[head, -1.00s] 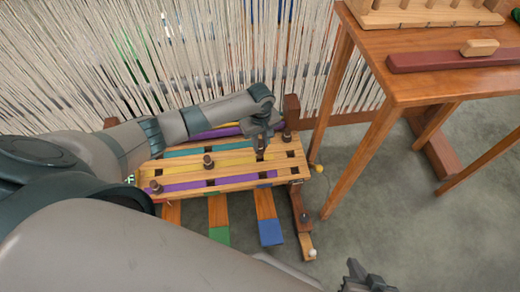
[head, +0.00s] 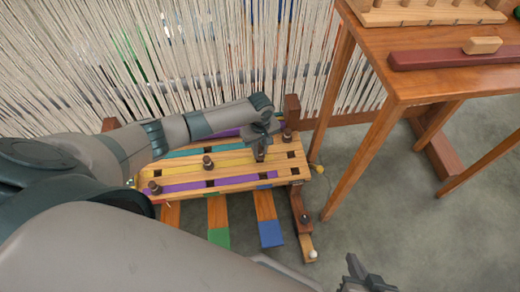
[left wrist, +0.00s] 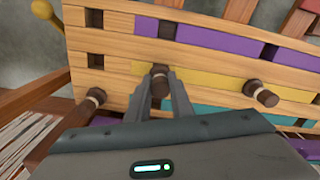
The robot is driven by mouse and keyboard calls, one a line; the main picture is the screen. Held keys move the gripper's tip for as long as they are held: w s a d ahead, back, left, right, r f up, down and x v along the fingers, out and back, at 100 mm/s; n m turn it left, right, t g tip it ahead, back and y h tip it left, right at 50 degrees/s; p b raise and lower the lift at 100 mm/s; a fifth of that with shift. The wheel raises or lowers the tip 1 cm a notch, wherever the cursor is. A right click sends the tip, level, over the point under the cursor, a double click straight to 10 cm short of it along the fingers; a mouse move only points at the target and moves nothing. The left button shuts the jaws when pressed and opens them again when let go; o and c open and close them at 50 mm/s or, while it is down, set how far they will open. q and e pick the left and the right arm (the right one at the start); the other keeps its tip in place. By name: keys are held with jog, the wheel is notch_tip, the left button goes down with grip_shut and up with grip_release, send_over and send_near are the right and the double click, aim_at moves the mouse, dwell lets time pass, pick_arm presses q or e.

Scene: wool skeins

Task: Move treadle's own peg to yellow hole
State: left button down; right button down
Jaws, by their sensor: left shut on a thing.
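The wooden peg board (head: 240,182) has purple, yellow and teal strips and dark square holes. My left gripper (head: 260,151) is shut on a dark brown peg (head: 260,157) at the right part of the board. In the left wrist view this peg (left wrist: 160,82) is between the fingers, by the yellow strip (left wrist: 205,86); I cannot tell whether its lower end is in a hole. Other pegs stand at the far right (head: 287,135), middle (head: 208,162) and left (head: 155,187). Blue (head: 270,233) and green (head: 218,237) treadle ends show below. My right gripper (head: 360,273) is low, its jaws unclear.
A wooden table (head: 420,85) stands on the right, its leg (head: 365,155) close to the board. Pale hanging warp threads (head: 200,60) fill the back. A post (head: 292,108) rises behind the board's right end. Grey floor is clear at lower right.

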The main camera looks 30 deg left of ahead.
pick_arm(q)
jog(key=shift+f, duration=0.6)
jog(key=c, duration=1.6)
grip_release()
pick_arm(e)
jog(key=shift+d, duration=0.1)
pick_arm(q)
jog(key=shift+o, duration=0.2)
pick_arm(e)
jog(key=shift+f, duration=0.1)
pick_arm(q)
jog(key=shift+r, duration=0.2)
